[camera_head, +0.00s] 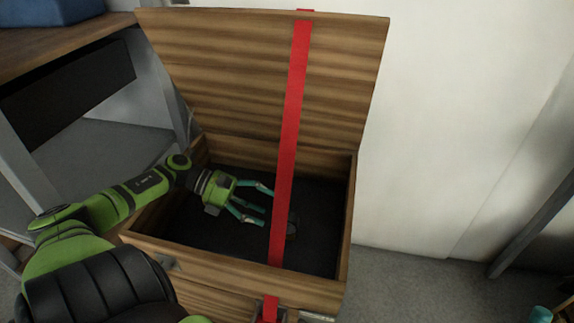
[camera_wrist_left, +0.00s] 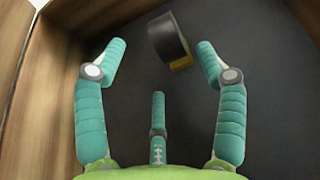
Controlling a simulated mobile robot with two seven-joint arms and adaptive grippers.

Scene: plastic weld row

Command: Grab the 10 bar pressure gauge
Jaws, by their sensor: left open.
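The box is a wooden chest (camera_head: 215,257) with its lid (camera_head: 225,75) raised and a dark floor inside. A dark round object with a brass-coloured part (camera_wrist_left: 168,38), which looks like the pressure gauge, lies on that floor. Its dial and marking cannot be read. In the head view it (camera_head: 292,226) is partly hidden by the red strap. My left gripper (camera_head: 262,205) is inside the chest, open and empty. In the left wrist view its teal fingers (camera_wrist_left: 160,50) are spread, with the object just beyond them, nearer the right finger.
A red strap (camera_head: 290,130) runs from the lid down across the opening to the chest's front, right of my left gripper. A shelf (camera_head: 100,140) stands at the left. A white wall is behind. A teal piece (camera_head: 540,314) at the lower right is too cropped to identify.

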